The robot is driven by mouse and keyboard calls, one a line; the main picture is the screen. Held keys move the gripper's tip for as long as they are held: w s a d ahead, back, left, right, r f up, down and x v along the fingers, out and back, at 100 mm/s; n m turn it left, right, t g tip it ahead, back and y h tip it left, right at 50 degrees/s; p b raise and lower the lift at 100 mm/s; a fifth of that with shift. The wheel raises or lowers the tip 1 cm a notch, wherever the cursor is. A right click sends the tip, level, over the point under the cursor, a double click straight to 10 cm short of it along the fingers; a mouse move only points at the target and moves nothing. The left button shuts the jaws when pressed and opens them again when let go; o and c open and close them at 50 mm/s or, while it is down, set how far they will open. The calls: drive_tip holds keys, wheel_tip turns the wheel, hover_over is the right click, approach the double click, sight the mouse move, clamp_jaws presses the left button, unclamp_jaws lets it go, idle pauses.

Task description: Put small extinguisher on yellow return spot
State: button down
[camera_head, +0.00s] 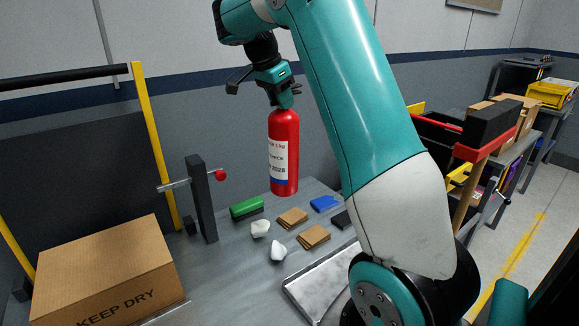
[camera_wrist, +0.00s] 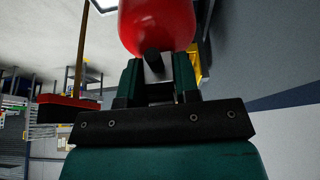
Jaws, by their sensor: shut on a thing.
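The small red extinguisher (camera_head: 284,140) with a white and blue label hangs upright in the head view. My gripper (camera_head: 285,98) is shut on its top and holds it above the grey table. In the wrist view the red body of the extinguisher (camera_wrist: 158,22) shows beyond my gripper (camera_wrist: 158,72), whose fingers close around its neck. No yellow return spot can be made out on the table; part of the table is hidden behind my arm.
A green block (camera_head: 246,207), white crumpled pieces (camera_head: 260,228), brown pads (camera_head: 313,236) and a blue item (camera_head: 324,203) lie on the table (camera_head: 245,265). A post with a red knob (camera_head: 203,200) stands left. A cardboard box (camera_head: 105,275) is at front left.

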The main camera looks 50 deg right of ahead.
sight(282, 168)
wheel_tip(282, 168, down, 14)
drive_tip(key=shift+f+p, duration=0.6)
drive_tip(key=shift+f, duration=2.3)
drive_tip(key=c, duration=0.8)
unclamp_jaws()
drive_tip(key=shift+f, duration=0.15)
drive_tip(key=shift+c, duration=0.2)
